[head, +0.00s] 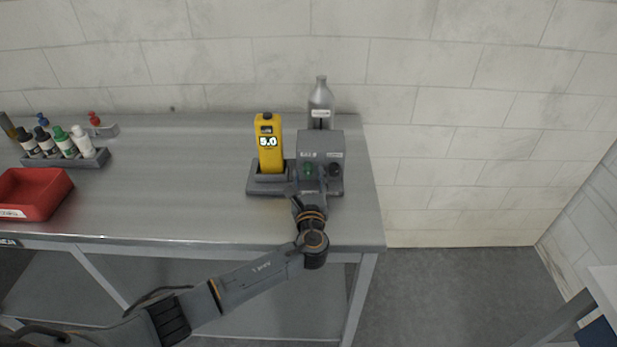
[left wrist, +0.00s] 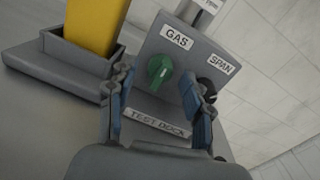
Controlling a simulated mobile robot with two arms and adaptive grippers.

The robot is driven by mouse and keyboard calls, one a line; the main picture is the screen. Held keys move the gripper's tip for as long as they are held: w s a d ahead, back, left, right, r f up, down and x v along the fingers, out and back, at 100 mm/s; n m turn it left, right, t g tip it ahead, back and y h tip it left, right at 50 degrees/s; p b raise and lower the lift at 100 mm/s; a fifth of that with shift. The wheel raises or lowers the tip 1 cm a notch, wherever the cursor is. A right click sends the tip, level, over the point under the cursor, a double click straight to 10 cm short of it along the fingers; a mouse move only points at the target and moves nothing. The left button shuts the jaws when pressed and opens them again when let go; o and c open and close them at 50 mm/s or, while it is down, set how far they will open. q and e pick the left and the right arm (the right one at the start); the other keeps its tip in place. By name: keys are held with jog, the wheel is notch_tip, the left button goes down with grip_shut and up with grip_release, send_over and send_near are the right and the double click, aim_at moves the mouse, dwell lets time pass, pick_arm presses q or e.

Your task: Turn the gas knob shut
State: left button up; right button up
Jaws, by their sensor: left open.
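The green gas knob (head: 308,168) is on the front of a grey test dock (head: 320,145) on the metal bench. In the left wrist view the knob (left wrist: 158,72) is below the GAS label, its grip upright with a slight lean. My left gripper (head: 309,184) is just in front of the dock. In the left wrist view its open fingers (left wrist: 157,85) are on either side of the knob; I cannot tell whether they touch it. The black span knob (left wrist: 207,89) is beside the right finger, partly hidden by it. My right gripper is out of view.
A yellow detector reading 5.0 (head: 269,148) stands in a cradle left of the dock. A silver gas bottle (head: 321,103) stands behind it. A red tray (head: 36,192) and a rack of small bottles (head: 85,160) are at left. The middle of the bench is clear.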

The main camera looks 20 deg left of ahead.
pick_arm(q)
jog(key=c, duration=0.5)
grip_shut()
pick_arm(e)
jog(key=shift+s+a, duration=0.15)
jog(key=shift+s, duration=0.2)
